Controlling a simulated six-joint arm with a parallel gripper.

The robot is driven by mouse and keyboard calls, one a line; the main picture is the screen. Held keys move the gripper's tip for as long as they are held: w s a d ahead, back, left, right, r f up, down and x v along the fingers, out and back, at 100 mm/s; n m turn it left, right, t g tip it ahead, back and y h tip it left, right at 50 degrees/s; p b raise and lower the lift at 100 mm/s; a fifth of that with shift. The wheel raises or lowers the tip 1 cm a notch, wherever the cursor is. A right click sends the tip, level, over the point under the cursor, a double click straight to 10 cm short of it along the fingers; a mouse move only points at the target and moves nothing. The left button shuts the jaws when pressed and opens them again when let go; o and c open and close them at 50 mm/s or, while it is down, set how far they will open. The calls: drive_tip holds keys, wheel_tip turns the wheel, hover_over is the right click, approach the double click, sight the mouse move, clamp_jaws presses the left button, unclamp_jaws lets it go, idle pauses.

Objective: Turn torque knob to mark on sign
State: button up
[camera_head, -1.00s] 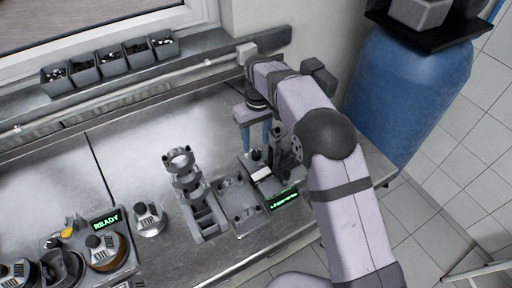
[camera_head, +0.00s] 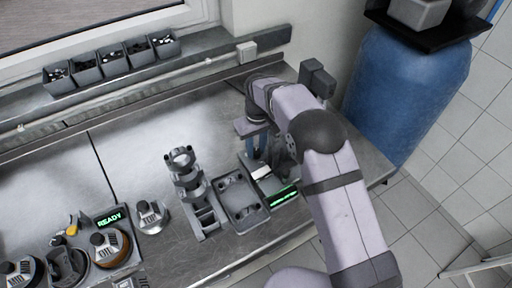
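My gripper (camera_head: 258,145) has blue fingers. It points down over the back of a small grey station at the right end of the bench, and the arm comes in from the right. The fingers look close together, and their tips are partly hidden, so I cannot tell whether they are open or touching anything. The station has a green-lit display (camera_head: 284,197), too small to read, and a small white plate (camera_head: 262,173), which may be the sign. I cannot make out the torque knob or its mark; a dark upright part beside the fingers is mostly covered by my arm.
A grey tray (camera_head: 266,214) and a grey stand with rings (camera_head: 183,175) are left of the station. A "READY" display (camera_head: 109,218) and several knob-topped round parts are at lower left. Small bins (camera_head: 111,65) line the back ledge. The bench's back middle is clear.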

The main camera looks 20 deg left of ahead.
sight(257, 150)
drive_tip(key=shift+w+r+m+b, duration=0.1)
drive_tip(key=shift+m+b, duration=0.3)
drive_tip(key=shift+m, duration=1.9)
drive_tip(key=o, duration=1)
drive_tip(key=shift+o, duration=0.2)
wheel_tip(257, 150, up, 6)
drive_tip(key=shift+d+b, duration=0.1)
drive_tip(key=shift+b, duration=1.05)
drive_tip(key=shift+r, duration=0.65)
